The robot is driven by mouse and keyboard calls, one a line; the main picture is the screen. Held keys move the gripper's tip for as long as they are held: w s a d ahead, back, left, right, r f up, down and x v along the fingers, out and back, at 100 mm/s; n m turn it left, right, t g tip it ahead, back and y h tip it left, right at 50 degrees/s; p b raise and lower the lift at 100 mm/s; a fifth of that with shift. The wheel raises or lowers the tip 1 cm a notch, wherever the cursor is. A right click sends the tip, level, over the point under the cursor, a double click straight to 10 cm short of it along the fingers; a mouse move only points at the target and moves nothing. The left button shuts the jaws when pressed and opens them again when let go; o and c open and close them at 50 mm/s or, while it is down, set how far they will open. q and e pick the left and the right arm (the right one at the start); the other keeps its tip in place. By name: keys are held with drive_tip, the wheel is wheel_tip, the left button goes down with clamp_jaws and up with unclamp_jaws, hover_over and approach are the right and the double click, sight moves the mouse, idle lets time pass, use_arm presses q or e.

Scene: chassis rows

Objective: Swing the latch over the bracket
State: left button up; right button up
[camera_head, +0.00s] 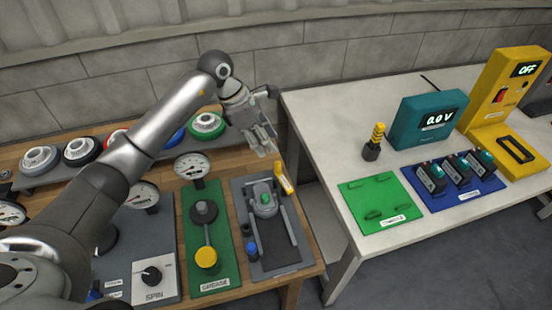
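A dark grey board (277,264) lies at the right end of the wooden bench. It carries a grey fitting with a green top (265,199), a yellow piece (284,178) on a grey bar at its right side, and a blue knob (251,248) near its front left. I cannot tell for certain which of these parts is the latch and which is the bracket. My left gripper (264,146) hangs above the board's far end, apart from the fitting. Its fingers point down, and nothing shows between them. Their gap is too small to judge. My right gripper is not in view.
A green board (220,268) with a gauge (192,166) and yellow knob (206,258) lies left of the grey board. Further left is a SPIN dial panel (154,276). A white table (330,120) with electrical devices stands right, across a gap.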

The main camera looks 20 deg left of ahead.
sight(277, 163)
use_arm(q)
drive_tip(key=p+x, duration=0.1)
drive_tip(key=x, duration=0.3)
drive_tip(key=p+x, duration=0.1)
drive_tip(key=x, duration=0.4)
drive_tip(key=shift+a+f+p, duration=0.2)
drive_tip(key=shift+f+p, duration=0.1)
drive_tip(key=shift+p, duration=0.05)
drive_tip(key=shift+d+f, duration=0.2)
drive_tip(key=shift+f, duration=0.35)
clamp_jaws()
